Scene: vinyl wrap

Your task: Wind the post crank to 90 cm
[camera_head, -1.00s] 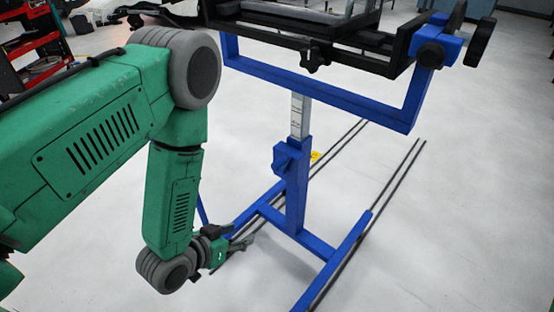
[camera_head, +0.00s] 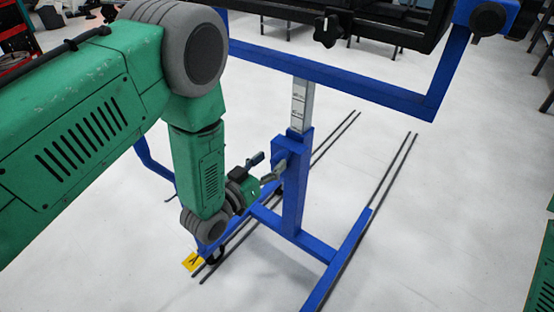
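The blue post (camera_head: 294,200) stands upright on a blue base frame, with a pale scale column (camera_head: 299,105) rising from its top. The scale's markings are too small to read. The post crank (camera_head: 281,156) is on the left side of the blue post, near its top, and is partly hidden by my gripper. My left gripper (camera_head: 268,166) is right beside the crank. Its two dark and grey fingers are spread apart, with the fingertips close to the crank. I cannot tell whether they touch it. My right gripper is out of view.
A blue frame (camera_head: 350,88) with a black knob (camera_head: 327,30) spans above the post. Dark rails (camera_head: 390,170) run along the pale floor. Open floor is to the right.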

